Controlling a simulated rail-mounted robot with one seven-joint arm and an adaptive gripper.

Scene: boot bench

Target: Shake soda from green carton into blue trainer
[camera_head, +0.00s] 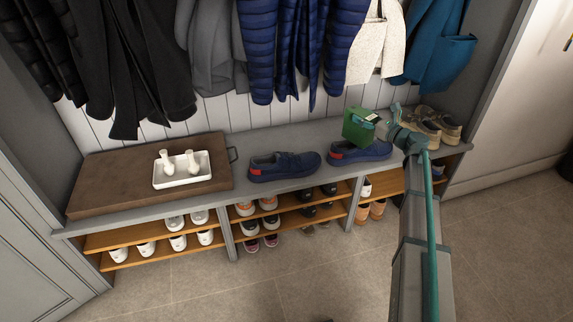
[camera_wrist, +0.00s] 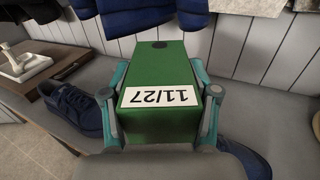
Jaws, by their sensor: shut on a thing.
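One blue trainer (camera_head: 284,166) with a red heel stands on the bench. The other blue trainer (camera_head: 361,151) stands to its right, below the carton. Whether soda is coming out cannot be seen.
The grey bench (camera_head: 243,185) carries a brown board (camera_head: 110,178) with a white tray (camera_head: 181,182) holding two white items. Tan shoes (camera_head: 438,124) stand at the right end. Coats (camera_head: 290,40) hang close above. Shelves below hold several shoes.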

